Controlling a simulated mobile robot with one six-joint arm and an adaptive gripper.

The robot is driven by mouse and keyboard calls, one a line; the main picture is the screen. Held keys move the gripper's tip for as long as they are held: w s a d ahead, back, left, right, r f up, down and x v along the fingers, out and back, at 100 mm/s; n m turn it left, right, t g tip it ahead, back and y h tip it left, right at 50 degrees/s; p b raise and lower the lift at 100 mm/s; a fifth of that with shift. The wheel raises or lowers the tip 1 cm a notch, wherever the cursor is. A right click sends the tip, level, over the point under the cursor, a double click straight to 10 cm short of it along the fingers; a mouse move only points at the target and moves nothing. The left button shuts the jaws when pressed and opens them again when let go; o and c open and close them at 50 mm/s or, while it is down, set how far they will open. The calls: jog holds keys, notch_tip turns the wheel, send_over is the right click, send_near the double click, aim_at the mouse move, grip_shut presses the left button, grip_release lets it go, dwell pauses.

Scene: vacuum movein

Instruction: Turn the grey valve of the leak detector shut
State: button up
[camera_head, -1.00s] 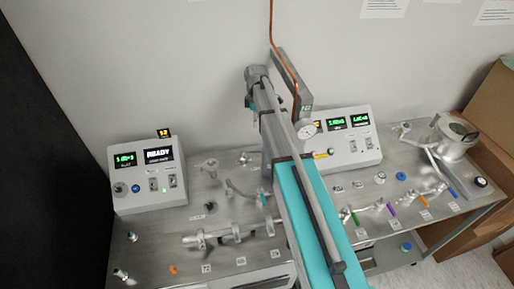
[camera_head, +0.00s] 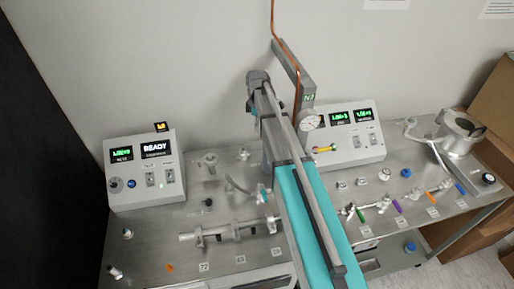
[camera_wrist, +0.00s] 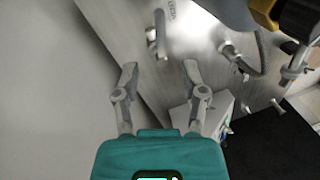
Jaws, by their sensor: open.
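My gripper (camera_wrist: 160,72) is open and empty in the wrist view, its two grey fingers spread apart. Beyond the fingertips, a grey metal fitting with a bar-like handle (camera_wrist: 160,35) stands on the steel bench top, near a printed label too small to read fully. It may be the leak detector's grey valve, but I cannot tell for sure. No finger visibly touches it. In the head view the leak detector console (camera_head: 145,170) shows READY at the left. My arm runs up the middle and hides part of the bench; the gripper is not clear there.
A second console (camera_head: 348,135) stands right of my arm, with a gauge (camera_head: 310,122) beside it. Several coloured-handled valves line the right bench. A pipe assembly (camera_head: 230,233) lies at the front left. In the wrist view, a yellow-and-black part (camera_wrist: 268,12) is at upper right.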

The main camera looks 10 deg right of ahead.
jog(key=shift+s+a+f+b, duration=0.1)
jog(key=shift+s+f+b, duration=0.15)
jog(key=shift+f+b, duration=1.15)
jog(key=shift+s+a+f+b, duration=0.1)
jog(key=shift+s+f+b, duration=0.2)
jog(key=shift+f+b, duration=1.05)
jog(key=shift+s+a+f+b, duration=0.1)
jog(key=shift+s+f+b, duration=0.15)
jog(key=shift+f+b, duration=1.15)
jog(key=shift+f, duration=0.15)
grip_shut()
